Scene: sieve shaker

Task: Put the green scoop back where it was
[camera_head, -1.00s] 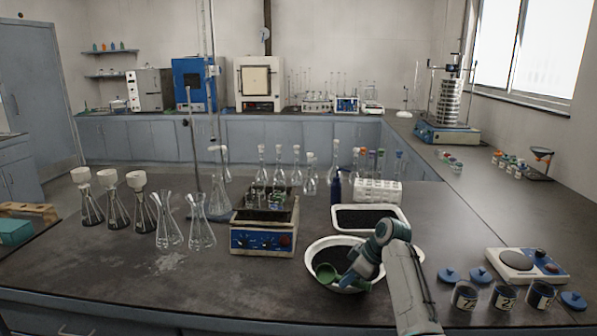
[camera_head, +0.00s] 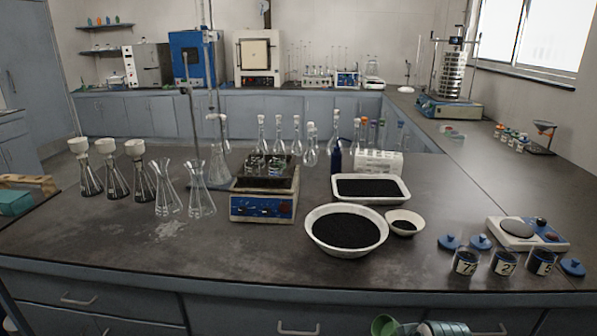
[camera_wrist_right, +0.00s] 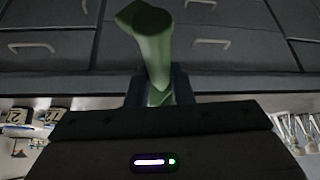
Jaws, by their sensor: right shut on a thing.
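The green scoop (camera_head: 383,326) shows at the bottom edge of the head view, in front of the bench and low down. My right gripper (camera_wrist_right: 158,92) is shut on the scoop, which also shows in the right wrist view (camera_wrist_right: 152,48). Drawer fronts of the bench lie behind it there. The white bowl (camera_head: 312,231) of dark grains stands on the bench, apart from the scoop. Most of my right arm is cut off below the head view. My left gripper is in neither view.
A white tray (camera_head: 340,196) and a small white dish (camera_head: 389,226), both with dark grains, stand by the bowl. Several labelled jars (camera_head: 504,263) and a balance (camera_head: 520,236) are at the right.

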